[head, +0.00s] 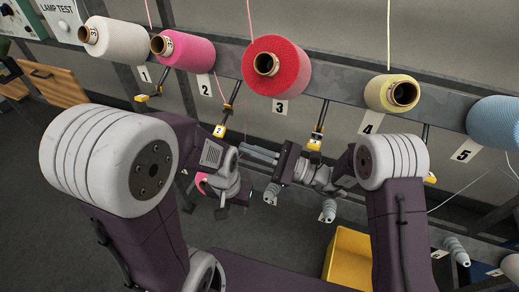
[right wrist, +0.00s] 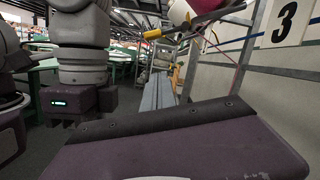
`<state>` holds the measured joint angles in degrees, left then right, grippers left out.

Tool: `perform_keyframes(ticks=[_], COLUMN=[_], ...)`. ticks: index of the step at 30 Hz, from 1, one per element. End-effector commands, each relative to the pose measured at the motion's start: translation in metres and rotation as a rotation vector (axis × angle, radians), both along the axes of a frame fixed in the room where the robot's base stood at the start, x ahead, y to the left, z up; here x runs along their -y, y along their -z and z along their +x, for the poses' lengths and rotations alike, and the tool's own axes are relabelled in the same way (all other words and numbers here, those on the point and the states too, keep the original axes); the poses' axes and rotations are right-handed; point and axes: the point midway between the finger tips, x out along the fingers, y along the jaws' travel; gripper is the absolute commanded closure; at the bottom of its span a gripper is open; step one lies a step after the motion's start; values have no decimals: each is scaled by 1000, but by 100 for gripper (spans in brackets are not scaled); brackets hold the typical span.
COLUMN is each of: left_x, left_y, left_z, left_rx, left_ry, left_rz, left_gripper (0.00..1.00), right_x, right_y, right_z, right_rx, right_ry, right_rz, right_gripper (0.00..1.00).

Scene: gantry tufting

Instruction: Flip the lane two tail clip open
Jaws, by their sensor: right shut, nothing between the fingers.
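The lane two tail clip (head: 219,131) is a yellow piece marked 2 on a black arm, hanging from the rail below the pink cone (head: 185,50). I cannot tell whether it is open or shut. My right gripper (head: 246,152) points left, just below and right of the clip, apart from it. Its grey fingers are together and empty; they also show in the right wrist view (right wrist: 158,92). In that view a yellow-tipped black clip arm (right wrist: 152,34) is above the fingers; its number is not visible. My left gripper (head: 222,210) hangs lower, and its jaws are unclear.
White (head: 118,40), red (head: 277,65), yellow (head: 393,92) and blue cones (head: 495,122) line the rail. The lane three clip (head: 316,138) hangs close to my right gripper. A lower pink cone (head: 202,183) is partly hidden by my left wrist. A yellow bin (head: 348,258) stands below.

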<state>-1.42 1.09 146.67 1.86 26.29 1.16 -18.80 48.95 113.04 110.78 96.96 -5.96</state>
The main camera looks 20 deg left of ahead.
Motion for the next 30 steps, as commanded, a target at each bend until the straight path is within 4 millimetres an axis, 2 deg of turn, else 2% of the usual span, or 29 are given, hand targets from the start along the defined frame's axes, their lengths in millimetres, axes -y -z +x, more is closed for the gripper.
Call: perform_keyframes(ticks=[6,9,13,30], left_x=[0,0,0,0], left_y=[-10,-18,-21,-23], left_z=[0,0,0,0], left_rx=[0,0,0,0], left_ry=[0,0,0,0], left_rz=[0,0,0,0], left_gripper=[64,64,64,64], right_x=[-46,-44,-44,-44], right_y=[-12,-32,-43,-48], right_z=[-2,-8,-13,-17], right_rx=[0,0,-1,-16], right_ry=[-4,1,1,1], right_rz=[1,0,0,0], right_gripper=[100,100,100,100])
